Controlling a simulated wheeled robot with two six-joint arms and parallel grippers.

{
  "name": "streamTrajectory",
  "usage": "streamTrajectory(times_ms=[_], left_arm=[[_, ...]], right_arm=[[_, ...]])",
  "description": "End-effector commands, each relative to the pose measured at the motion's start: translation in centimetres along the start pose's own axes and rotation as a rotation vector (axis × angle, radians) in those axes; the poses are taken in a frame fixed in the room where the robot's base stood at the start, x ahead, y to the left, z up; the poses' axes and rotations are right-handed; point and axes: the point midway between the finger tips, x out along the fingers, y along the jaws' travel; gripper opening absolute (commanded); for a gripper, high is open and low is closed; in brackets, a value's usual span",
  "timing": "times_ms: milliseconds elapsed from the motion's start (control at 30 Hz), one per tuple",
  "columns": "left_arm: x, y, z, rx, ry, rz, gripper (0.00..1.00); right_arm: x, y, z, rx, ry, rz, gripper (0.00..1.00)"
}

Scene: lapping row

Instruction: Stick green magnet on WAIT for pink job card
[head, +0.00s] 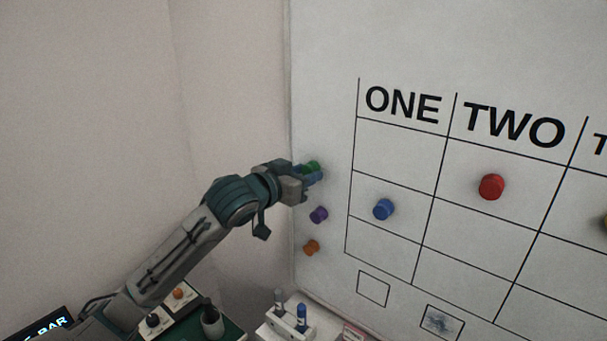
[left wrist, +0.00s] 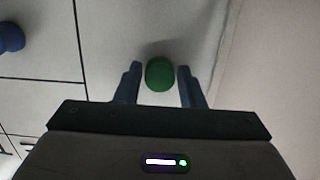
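The green magnet (head: 312,166) is on the whiteboard's left margin, left of the column headed ONE. My left gripper (head: 316,175) is at it. In the left wrist view the green magnet (left wrist: 160,74) sits between the two spread fingers (left wrist: 160,82), with a small gap on each side. A row labelled WAIT is not visible in these views. A small pinkish card (head: 354,332) shows partly at the bottom edge; I cannot tell whether it is the pink job card. My right gripper is out of view.
The whiteboard (head: 400,45) also bears a purple magnet (head: 319,215), an orange one (head: 311,247), a blue one (head: 384,209) and a red one (head: 491,187). A white holder with markers (head: 287,323) stands below. A plain wall (head: 90,120) is at left.

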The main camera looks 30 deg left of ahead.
Motion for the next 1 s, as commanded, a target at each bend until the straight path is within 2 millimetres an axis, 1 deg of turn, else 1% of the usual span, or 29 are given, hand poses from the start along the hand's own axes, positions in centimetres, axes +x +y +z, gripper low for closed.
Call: streamTrajectory(times_ms=[33,100,133,367,1000], left_arm=[[0.0,0.0,0.0,0.000,0.000,0.000,0.25],[0.0,0.0,0.0,0.000,0.000,0.000,0.11],[0.0,0.0,0.0,0.000,0.000,0.000,0.08],[-0.1,0.0,0.1,0.001,0.000,0.000,0.08],[-2.0,-0.1,0.3,0.003,0.001,-0.002,0.08]], right_arm=[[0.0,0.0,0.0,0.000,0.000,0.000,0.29],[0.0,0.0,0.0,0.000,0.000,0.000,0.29],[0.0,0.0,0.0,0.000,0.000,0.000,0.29],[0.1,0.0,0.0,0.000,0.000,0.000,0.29],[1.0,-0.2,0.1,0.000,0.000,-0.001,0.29]])
